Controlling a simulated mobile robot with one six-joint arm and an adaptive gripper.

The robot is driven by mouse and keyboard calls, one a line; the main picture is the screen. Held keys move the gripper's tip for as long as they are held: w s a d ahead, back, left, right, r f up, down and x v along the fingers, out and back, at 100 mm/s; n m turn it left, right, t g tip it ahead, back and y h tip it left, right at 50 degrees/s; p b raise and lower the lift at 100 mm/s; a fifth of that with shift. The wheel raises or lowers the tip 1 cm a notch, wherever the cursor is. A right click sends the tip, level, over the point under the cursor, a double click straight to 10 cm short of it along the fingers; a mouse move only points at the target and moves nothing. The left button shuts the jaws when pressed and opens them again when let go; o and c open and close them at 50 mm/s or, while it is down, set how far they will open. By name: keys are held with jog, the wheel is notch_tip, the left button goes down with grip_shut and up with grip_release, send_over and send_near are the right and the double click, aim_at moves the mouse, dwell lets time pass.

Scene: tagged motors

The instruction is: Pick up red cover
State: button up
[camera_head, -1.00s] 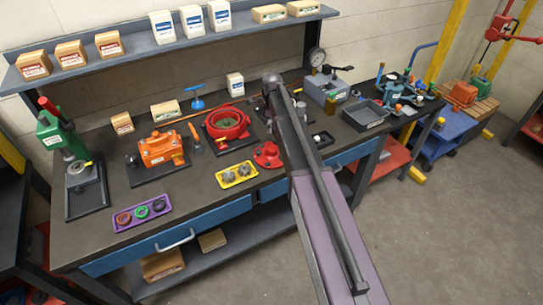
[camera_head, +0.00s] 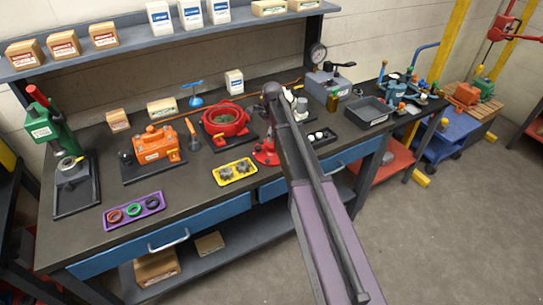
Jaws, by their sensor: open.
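A red cover (camera_head: 265,154), a round piece with a raised knob, sits on the bench near its middle, just right of the yellow tray. My arm passes close beside it and hides part of its right side. My arm reaches up from the bottom of the picture across the bench. My gripper is not visible; the arm's links seem to hide it.
A yellow tray (camera_head: 235,173) with grey gears and a purple tray (camera_head: 133,210) with coloured rings lie along the front. An orange unit (camera_head: 155,147) and a green press (camera_head: 50,133) stand left. A black tray (camera_head: 369,112) lies right. A shelf (camera_head: 180,32) with boxes overhangs the back.

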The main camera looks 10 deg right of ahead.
aim_at(272, 144)
jog(key=shift+f, duration=0.45)
jog(key=shift+f+b, duration=0.1)
jog(key=shift+b, duration=0.2)
jog(key=shift+w+f+b, duration=0.15)
jog(key=shift+f+b, duration=2.35)
jog(key=c, duration=1.1)
jog(key=shift+r+p, duration=0.25)
jog(key=shift+p, duration=0.1)
jog(key=shift+r+p, duration=1.6)
jog(key=shift+r, duration=0.05)
jog(key=s, duration=0.5)
jog(key=s+d+r, duration=0.1)
jog(key=s, duration=0.4)
jog(key=s+p, duration=0.1)
jog(key=s, duration=0.4)
jog(key=shift+s+d+r, duration=0.15)
jog(key=shift+s+d, duration=0.25)
